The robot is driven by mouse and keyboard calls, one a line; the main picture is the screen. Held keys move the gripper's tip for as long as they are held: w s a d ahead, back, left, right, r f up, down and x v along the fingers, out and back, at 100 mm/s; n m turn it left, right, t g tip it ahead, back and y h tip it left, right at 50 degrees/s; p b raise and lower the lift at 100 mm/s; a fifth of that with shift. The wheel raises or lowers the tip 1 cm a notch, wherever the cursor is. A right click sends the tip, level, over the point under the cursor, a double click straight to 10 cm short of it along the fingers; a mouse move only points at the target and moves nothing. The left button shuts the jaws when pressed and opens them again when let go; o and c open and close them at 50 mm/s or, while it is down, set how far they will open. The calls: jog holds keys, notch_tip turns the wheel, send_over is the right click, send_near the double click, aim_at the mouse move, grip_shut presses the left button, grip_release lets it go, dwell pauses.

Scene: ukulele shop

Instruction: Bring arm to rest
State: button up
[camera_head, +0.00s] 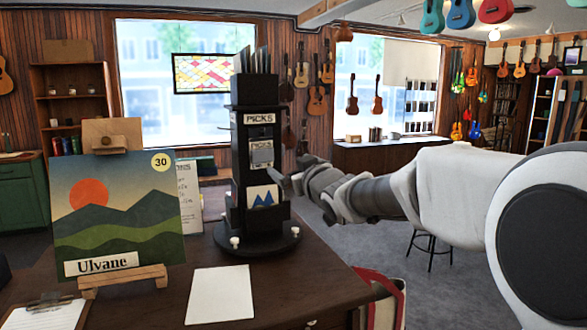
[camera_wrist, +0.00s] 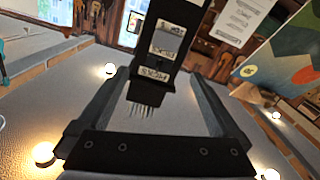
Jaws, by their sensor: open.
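My arm reaches in from the right in the head view. My gripper (camera_head: 279,183) is beside the right side of a black picks stand (camera_head: 254,113) on the wooden counter. In the wrist view, my gripper (camera_wrist: 158,82) is open, with one dark finger on each side. The picks stand (camera_wrist: 167,50) appears upside down between and beyond the fingers. I see nothing held. I cannot tell whether a fingertip touches the stand.
The counter (camera_head: 290,285) also bears a landscape picture (camera_head: 125,212) on an easel, a white sheet (camera_head: 220,295) and a clipboard (camera_head: 45,315). A stool (camera_head: 430,240) stands on the open grey floor behind my arm. Ukuleles (camera_head: 460,14) hang overhead at upper right.

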jog(key=s+d+f+m+g+h, duration=0.2)
jog(key=s+d+f, duration=0.3)
jog(key=s, duration=0.8)
jog(key=s+d+f+m+g+h, duration=0.2)
jog(key=s+d+f+g, duration=0.3)
jog(key=s, duration=0.9)
jog(key=s+d+f+m+g+h, duration=0.3)
jog(key=s+d+f, duration=0.3)
jog(key=s, duration=0.7)
notch_tip(320, 180, down, 3)
jog(key=shift+s+r+g, duration=0.15)
jog(key=shift+r+g, duration=0.05)
jog(key=shift+g, duration=0.3)
jog(key=shift+c, duration=0.2)
